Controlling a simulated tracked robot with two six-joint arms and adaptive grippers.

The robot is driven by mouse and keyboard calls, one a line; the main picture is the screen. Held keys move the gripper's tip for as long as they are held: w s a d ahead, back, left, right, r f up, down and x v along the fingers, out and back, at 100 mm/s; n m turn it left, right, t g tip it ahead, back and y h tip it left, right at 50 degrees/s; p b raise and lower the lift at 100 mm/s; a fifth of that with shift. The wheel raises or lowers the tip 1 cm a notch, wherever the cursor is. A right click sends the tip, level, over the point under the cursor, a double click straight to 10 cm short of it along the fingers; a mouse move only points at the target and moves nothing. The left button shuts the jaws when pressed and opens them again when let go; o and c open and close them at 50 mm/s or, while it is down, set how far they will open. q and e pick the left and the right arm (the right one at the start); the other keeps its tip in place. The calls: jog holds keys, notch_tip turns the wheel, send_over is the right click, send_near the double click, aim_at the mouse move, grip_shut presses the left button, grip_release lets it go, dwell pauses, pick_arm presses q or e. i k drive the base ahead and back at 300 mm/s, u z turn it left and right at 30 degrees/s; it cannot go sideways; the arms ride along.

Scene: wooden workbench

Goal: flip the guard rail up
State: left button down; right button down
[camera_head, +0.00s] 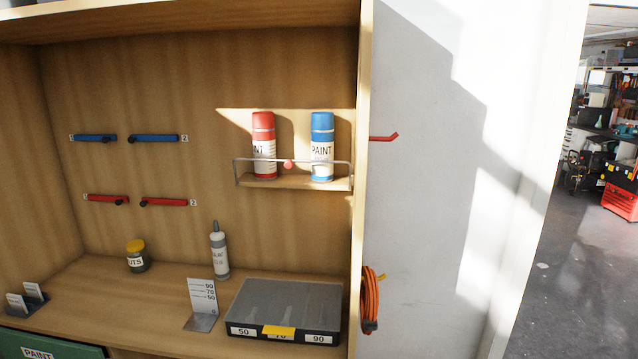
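The guard rail (320,162) is a thin grey metal bar with a small red knob (288,164) near its middle. It runs across the front of a small wooden shelf (290,182) on the back panel. Its side arms reach down to the shelf ends. Behind it a red paint can (264,140) and a blue paint can (322,140) stand upright on the shelf. Neither of my grippers shows in the head view.
Below on the bench are a grey lidded case (285,303), a white sealant bottle (219,252), a yellow-lidded jar (137,256) and an angle gauge (202,303). Blue and red handles are mounted on the back panel. A white side panel (430,200) with an orange cord (370,300) stands right.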

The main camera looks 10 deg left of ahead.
aim_at(288, 162)
jog(key=u, duration=1.2)
jog(key=i, duration=0.1)
jog(key=z, duration=2.65)
jog(key=k, duration=1.45)
jog(key=u, duration=1.05)
jog(key=i, duration=1)
jog(key=z, duration=0.05)
